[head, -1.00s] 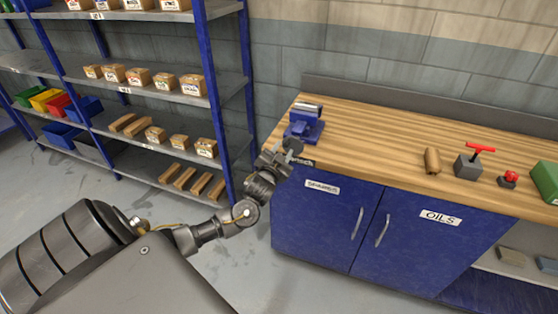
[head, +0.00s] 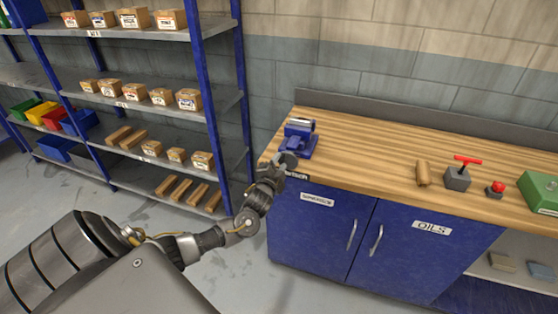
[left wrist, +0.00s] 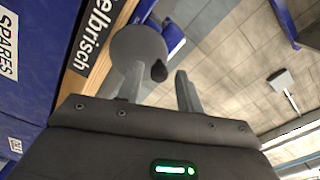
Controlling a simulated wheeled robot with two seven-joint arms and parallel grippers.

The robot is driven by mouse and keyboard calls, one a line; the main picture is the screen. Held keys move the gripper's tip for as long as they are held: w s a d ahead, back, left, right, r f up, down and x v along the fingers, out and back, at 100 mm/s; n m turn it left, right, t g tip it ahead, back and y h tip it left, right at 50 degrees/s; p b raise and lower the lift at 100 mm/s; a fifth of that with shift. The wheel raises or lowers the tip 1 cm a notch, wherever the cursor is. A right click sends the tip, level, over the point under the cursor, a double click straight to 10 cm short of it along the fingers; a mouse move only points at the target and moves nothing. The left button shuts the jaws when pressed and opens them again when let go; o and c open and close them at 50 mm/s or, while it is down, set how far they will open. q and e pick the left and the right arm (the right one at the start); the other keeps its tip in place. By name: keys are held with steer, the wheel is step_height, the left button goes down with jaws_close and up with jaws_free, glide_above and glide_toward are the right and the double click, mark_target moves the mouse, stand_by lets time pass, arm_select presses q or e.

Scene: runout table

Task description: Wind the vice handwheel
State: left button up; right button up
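The blue vice (head: 300,138) with a grey jaw block stands on the left front corner of the wooden bench. Its handwheel (head: 289,160) is a grey disc at the bench's front edge. In the left wrist view the handwheel (left wrist: 136,45) carries a dark knob (left wrist: 159,71). My left gripper (head: 279,170) is just in front of the wheel. In the left wrist view its fingers (left wrist: 159,74) are apart, with the knob showing between their tips; I cannot tell whether they touch it. My right gripper is not in view.
The bench top (head: 360,152) is clear between the vice and a wooden cylinder (head: 423,173). Further right are a grey block with a red T-handle (head: 458,175), a red knob (head: 497,188) and a green box (head: 540,192). A blue-framed shelf rack (head: 222,105) stands left of the bench.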

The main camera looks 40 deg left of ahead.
arm_select(q)
steer(key=m+p, duration=0.2)
steer(key=m, duration=0.1)
steer(key=shift+w+r, duration=0.1)
steer(key=shift+r, duration=0.15)
steer(key=shift+m+p, duration=0.6)
steer(key=shift+m, duration=0.1)
steer(key=shift+f+m, duration=0.3)
steer(key=shift+m, duration=0.4)
jaws_close()
steer(key=n, duration=0.3)
steer(key=shift+s+a+f, duration=0.2)
steer(key=shift+a+f, duration=0.1)
steer(key=shift+f, duration=0.05)
